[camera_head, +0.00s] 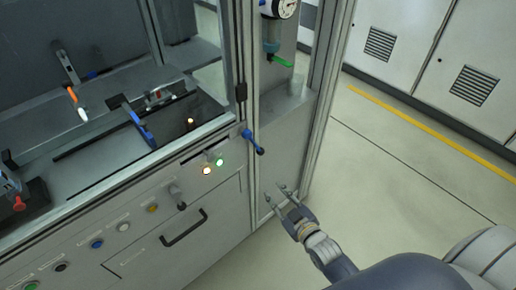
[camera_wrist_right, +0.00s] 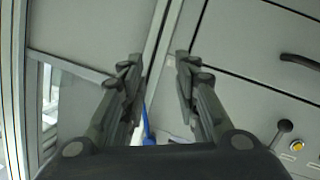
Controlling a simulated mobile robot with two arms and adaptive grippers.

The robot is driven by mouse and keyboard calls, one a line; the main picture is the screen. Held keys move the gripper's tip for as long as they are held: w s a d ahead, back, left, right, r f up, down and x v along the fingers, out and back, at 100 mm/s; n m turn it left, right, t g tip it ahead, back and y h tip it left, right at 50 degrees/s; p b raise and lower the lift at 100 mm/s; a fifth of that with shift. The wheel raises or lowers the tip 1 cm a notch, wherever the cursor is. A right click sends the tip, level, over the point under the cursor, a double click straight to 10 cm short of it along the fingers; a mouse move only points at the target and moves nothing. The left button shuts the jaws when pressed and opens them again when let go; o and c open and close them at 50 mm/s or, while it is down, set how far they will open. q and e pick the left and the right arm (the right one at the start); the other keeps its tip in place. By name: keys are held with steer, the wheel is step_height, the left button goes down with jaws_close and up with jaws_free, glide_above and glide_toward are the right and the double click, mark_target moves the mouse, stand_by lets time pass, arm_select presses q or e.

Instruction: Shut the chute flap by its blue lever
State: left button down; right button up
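A blue lever (camera_head: 253,142) with a dark tip juts from the machine's corner post, above the narrow side panel. A blue part, likely this lever, shows between my fingers in the right wrist view (camera_wrist_right: 147,124), partly hidden by the gripper body. A second blue bar (camera_head: 140,122) lies inside the machine opening. I cannot tell for certain which part is the chute flap or how it stands. My right gripper (camera_head: 275,193) is open and empty, below and slightly right of the corner lever, apart from it. My left gripper is not in view.
The machine front has a black drawer handle (camera_head: 183,227), several coloured buttons and lit lamps (camera_head: 207,170). A gauge (camera_head: 285,8) and green-handled valve (camera_head: 281,61) sit above the side panel. Bare floor (camera_head: 400,160) with a yellow line lies right, before white cabinets.

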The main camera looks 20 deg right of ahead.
steer(key=n+t+y, duration=0.1)
steer(key=t, duration=0.1)
glide_toward(256, 147)
steer(key=s, duration=0.2)
steer(key=w, duration=0.7)
steer(key=w+a, duration=0.1)
steer(key=w, duration=0.3)
steer(key=shift+a, duration=0.1)
jaws_close()
steer(key=shift+s, duration=0.1)
